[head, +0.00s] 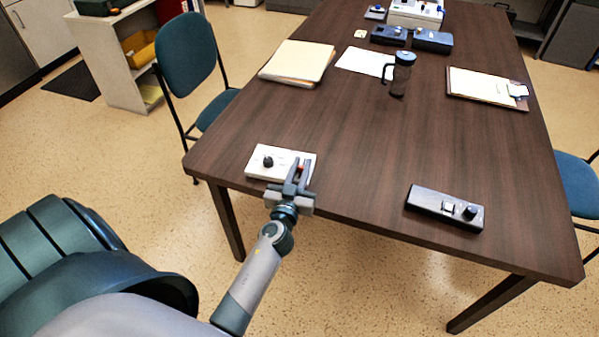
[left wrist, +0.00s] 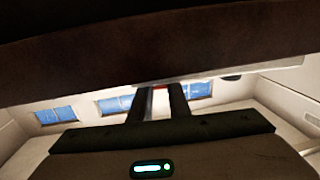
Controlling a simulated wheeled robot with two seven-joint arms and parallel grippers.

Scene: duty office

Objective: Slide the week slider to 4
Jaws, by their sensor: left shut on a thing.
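A white control box (head: 266,161) lies at the near left edge of the dark table, with a black round knob on its left half. My left gripper (head: 297,177) is over the right half of this box, its fingers shut around a small orange-red part, which I take as the slider's handle. The fingers hide most of that handle and any scale or numbers. In the left wrist view the two fingers (left wrist: 160,100) stand close together, with a little red (left wrist: 160,87) between their tips. My right gripper is not in view.
A dark control box (head: 445,207) lies near the table's front right. A dark mug (head: 401,75), a paper stack (head: 297,63), a clipboard (head: 487,88) and blue-black boxes (head: 432,41) stand farther back. The table's middle is clear. A blue chair (head: 188,52) stands at the left.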

